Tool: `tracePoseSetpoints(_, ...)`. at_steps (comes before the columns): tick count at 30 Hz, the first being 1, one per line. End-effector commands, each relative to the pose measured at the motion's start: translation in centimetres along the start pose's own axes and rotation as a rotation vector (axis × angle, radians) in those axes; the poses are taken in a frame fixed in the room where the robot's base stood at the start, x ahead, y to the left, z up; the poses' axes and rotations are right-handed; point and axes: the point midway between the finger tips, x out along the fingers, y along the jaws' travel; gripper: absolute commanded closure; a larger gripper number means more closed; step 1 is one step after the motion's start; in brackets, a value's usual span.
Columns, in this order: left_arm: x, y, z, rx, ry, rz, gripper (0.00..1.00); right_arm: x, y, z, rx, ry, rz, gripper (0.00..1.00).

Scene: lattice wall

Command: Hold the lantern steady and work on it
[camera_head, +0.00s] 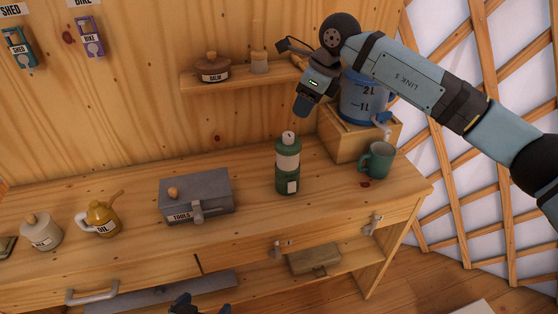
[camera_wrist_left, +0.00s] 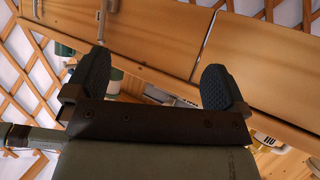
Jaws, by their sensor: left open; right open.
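A green upright cylinder (camera_head: 287,170) with a pale band, a white top and a small label stands on the workbench. It looks like the lantern, though I cannot tell for sure. My right gripper (camera_head: 304,104) points down above and slightly right of it, apart from it, open and empty. My left gripper (camera_head: 185,305) is low at the front edge of the head view, only its dark tips showing. In the left wrist view the left gripper (camera_wrist_left: 152,78) is open, with nothing between its two blue-grey pads.
On the bench (camera_head: 240,232) are a grey TOOLS box (camera_head: 205,188), a yellow oil pot (camera_head: 102,218), a white jar (camera_head: 41,232) and a green mug (camera_head: 377,160). A blue jug (camera_head: 360,100) stands on a wooden box (camera_head: 345,143). A shelf (camera_head: 225,82) is behind; drawer handles (camera_head: 92,293) protrude in front.

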Motion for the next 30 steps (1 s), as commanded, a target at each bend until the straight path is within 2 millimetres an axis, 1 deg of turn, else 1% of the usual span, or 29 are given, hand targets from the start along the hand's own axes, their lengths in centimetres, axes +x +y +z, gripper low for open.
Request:
tracePoseSetpoints(1, 0.8, 0.1, -2.9, -0.018, 0.057, 0.001, 0.00, 0.0, 0.0, 0.0, 0.000, -0.001, 0.001, 0.57)
tracePoseSetpoints(2, 1.1, 0.1, -4.6, -0.031, 0.090, 0.002, 0.00, 0.0, 0.0, 0.0, 0.000, -0.001, 0.001, 0.57)
tracePoseSetpoints(3, 1.6, 0.2, -6.9, -0.051, 0.137, 0.005, 0.00, 0.0, 0.0, 0.0, 0.000, -0.001, 0.001, 0.57)
tracePoseSetpoints(5, 2.2, 0.6, -10.5, -0.077, 0.209, 0.014, 0.00, 0.0, 0.0, 0.0, 0.000, -0.002, 0.002, 0.57)
tracePoseSetpoints(6, 2.8, 1.0, -12.8, -0.090, 0.256, 0.023, 0.00, 0.0, 0.0, 0.0, 0.000, -0.002, 0.002, 0.57)
tracePoseSetpoints(8, 3.8, 1.9, -15.9, -0.091, 0.317, 0.038, 0.00, 0.0, 0.0, 0.0, 0.000, -0.002, 0.002, 0.57)
tracePoseSetpoints(9, 4.6, 2.7, -17.5, -0.081, 0.348, 0.047, 0.00, 0.0, 0.0, 0.0, 0.000, -0.003, 0.002, 0.57)
tracePoseSetpoints(12, 6.9, 5.1, -20.5, -0.023, 0.403, 0.069, 0.00, 0.0, 0.1, 0.0, 0.000, -0.003, 0.003, 0.57)
tracePoseSetpoints(16, 9.2, 7.9, -23.3, 0.059, 0.453, 0.089, 0.00, 0.0, 0.1, 0.0, 0.000, -0.003, 0.003, 0.57)
tracePoseSetpoints(18, 9.9, 9.0, -24.4, 0.093, 0.474, 0.096, 0.00, 0.0, 0.1, 0.0, 0.000, -0.003, 0.003, 0.57)
tracePoseSetpoints(21, 10.6, 10.1, -25.5, 0.126, 0.494, 0.102, 0.00, 0.0, 0.1, 0.0, 0.000, -0.004, 0.003, 0.57)
tracePoseSetpoints(26, 11.5, 10.8, -26.3, 0.145, 0.504, 0.105, 0.00, 0.0, 0.1, 0.1, 0.000, -0.004, 0.003, 0.57)
tracePoseSetpoints(30, 13.2, 11.0, -27.2, 0.146, 0.503, 0.105, 0.00, 0.0, 0.1, 0.0, 0.000, -0.004, 0.003, 0.57)
